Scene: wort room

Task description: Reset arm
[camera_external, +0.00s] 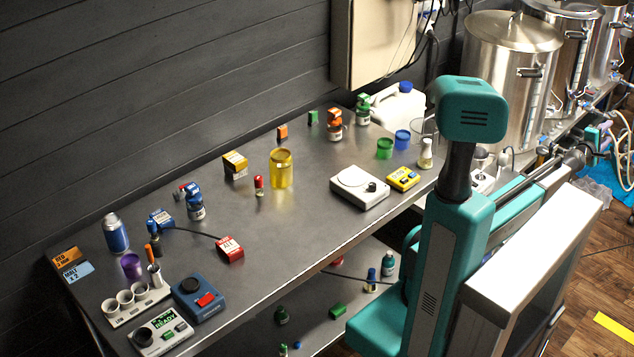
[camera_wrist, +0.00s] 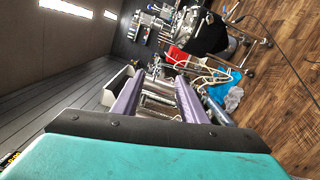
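My gripper (camera_wrist: 159,76) shows in the wrist view with its two grey-purple fingers apart. Nothing is held between them; distant metal vessels and hoses show through the gap. In the external view my teal arm stands at the right, beside the front right part of the metal bench (camera_external: 300,225). The gripper's fingers cannot be made out there. The wrist view looks across the room, along the dark wall and over the wooden floor, with no bench objects close to the fingers.
The bench holds a blue bottle (camera_external: 115,233), yellow jar (camera_external: 281,169), red box (camera_external: 230,249), white scale (camera_external: 359,187), blue device (camera_external: 198,299) and several small containers. A lower shelf (camera_external: 310,320) holds small items. Steel kettles (camera_external: 505,80) stand at the back right. Open wooden floor (camera_external: 570,290) lies right.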

